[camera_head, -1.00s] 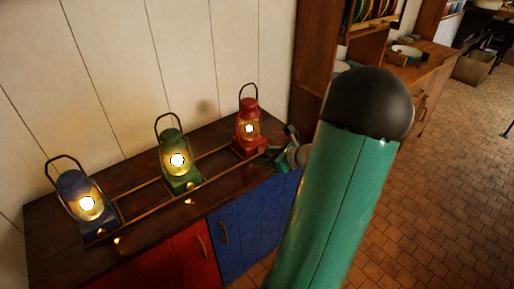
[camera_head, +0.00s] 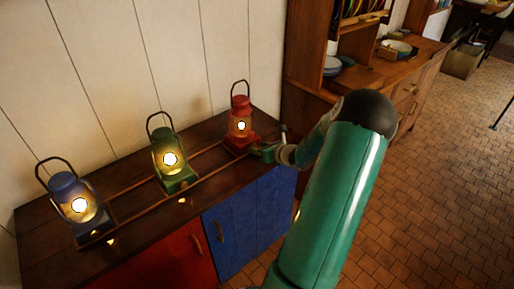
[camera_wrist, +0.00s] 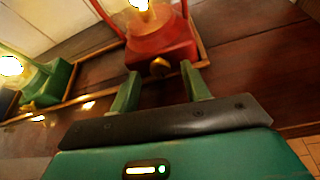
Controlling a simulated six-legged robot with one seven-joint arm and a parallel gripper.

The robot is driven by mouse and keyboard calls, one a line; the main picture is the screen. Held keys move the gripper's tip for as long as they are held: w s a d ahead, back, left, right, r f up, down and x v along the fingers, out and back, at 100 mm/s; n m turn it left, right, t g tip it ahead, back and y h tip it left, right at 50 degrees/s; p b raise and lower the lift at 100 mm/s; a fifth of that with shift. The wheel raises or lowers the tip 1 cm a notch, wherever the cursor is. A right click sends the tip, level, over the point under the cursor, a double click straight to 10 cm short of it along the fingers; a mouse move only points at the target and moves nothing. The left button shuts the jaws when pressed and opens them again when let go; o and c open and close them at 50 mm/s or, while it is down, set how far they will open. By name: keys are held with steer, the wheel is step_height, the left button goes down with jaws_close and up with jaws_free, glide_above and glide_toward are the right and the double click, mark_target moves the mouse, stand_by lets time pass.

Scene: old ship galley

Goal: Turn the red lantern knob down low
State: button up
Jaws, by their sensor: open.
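The red lantern (camera_head: 241,124) stands lit at the right end of the row on the dark wooden counter. In the wrist view its red base (camera_wrist: 162,45) is straight ahead, with a small brass knob (camera_wrist: 160,67) on the front face. My gripper (camera_wrist: 160,84) is open, its two green fingers pointing at the base. The knob shows just beyond the gap between the fingertips; I cannot tell whether they touch anything. In the head view my gripper (camera_head: 264,152) is beside the lantern's base at its right front, partly hidden by my arm.
A lit green lantern (camera_head: 170,158) and a lit blue lantern (camera_head: 79,205) stand to the left, within a thin wooden rail (camera_head: 135,186). Red (camera_head: 180,262) and blue (camera_head: 245,225) cupboard doors are below. A wooden dresser (camera_head: 303,75) stands behind my arm.

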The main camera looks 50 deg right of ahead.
steer(key=shift+x, duration=0.9)
steer(key=c, duration=1)
steer(key=shift+a+n, duration=0.1)
steer(key=shift+n, duration=0.2)
steer(key=shift+w+a+n+h, duration=0.1)
steer(key=shift+a+n+h, duration=0.1)
steer(key=shift+n+h, duration=0.85)
steer(key=shift+n+g+h, duration=0.3)
steer(key=shift+n+h, duration=0.35)
steer(key=shift+n, duration=0.5)
